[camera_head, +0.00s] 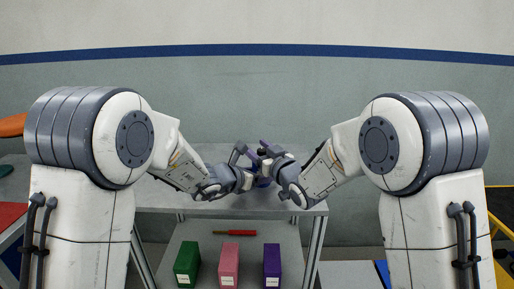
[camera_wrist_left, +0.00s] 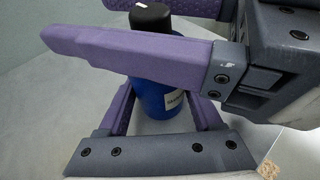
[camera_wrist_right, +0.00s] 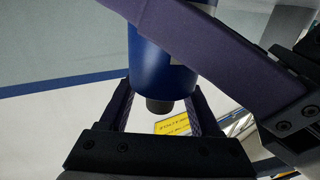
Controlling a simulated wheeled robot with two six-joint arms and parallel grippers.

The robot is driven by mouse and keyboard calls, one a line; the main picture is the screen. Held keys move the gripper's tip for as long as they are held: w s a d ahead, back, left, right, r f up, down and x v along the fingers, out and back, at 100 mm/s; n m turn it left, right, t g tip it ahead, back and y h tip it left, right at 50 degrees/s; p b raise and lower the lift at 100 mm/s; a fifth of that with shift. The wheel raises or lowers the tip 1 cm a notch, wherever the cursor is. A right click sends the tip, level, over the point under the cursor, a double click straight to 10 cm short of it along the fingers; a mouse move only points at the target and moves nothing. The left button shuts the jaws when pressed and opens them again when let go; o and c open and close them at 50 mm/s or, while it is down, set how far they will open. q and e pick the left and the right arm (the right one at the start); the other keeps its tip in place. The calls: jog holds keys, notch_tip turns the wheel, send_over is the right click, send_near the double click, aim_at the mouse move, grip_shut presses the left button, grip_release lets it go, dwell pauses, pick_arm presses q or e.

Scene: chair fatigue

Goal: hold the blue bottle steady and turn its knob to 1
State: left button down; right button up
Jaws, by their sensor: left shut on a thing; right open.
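The blue bottle (camera_wrist_left: 160,90), with a white label and a black knob (camera_wrist_left: 152,17) on top, stands upright on the grey table (camera_head: 215,209). My left gripper (camera_wrist_left: 165,108) is shut on its body, a finger on each side. My right gripper's purple fingers reach across by the knob in the left wrist view. In the right wrist view the bottle (camera_wrist_right: 160,60) appears upside down, with the knob (camera_wrist_right: 159,105) between the fingers of my open right gripper (camera_wrist_right: 162,110). The grippers mostly hide the bottle in the head view. The knob's setting cannot be read.
Below the tabletop, a shelf holds a green box (camera_head: 187,262), a pink box (camera_head: 229,264), a purple box (camera_head: 272,264) and a red-handled tool (camera_head: 234,232). A yellow sign (camera_wrist_right: 172,126) shows in the background. The two grippers are very close together around the bottle.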

grip_shut()
jog(key=shift+w+n+g+y, duration=0.1)
jog(key=shift+n+g+y, duration=0.2)
jog(key=shift+y, duration=0.1)
jog(key=shift+a+r+n+g+y, duration=0.1)
jog(key=shift+a+n+g+y, duration=0.05)
jog(key=shift+n+g+y, duration=0.85)
jog(key=n+g+y, duration=0.2)
jog(key=s+n+g+y, duration=0.1)
jog(key=g, duration=0.1)
jog(key=shift+a+y, duration=0.35)
jog(key=shift+y, duration=0.05)
jog(key=shift+s+a+n+g+y, duration=0.1)
jog(key=shift+s+n+g+y, duration=0.25)
jog(key=shift+n+g, duration=0.9)
jog(key=shift+s+a+n+g+y, duration=0.15)
jog(key=shift+n+g+y, duration=0.5)
jog(key=shift+g, duration=0.95)
jog(key=shift+s+n+g+y, duration=0.2)
jog(key=shift+s+n+g, duration=0.05)
jog(key=shift+n+g, duration=1.1)
jog(key=shift+s+g, duration=0.1)
jog(key=shift+g, duration=0.4)
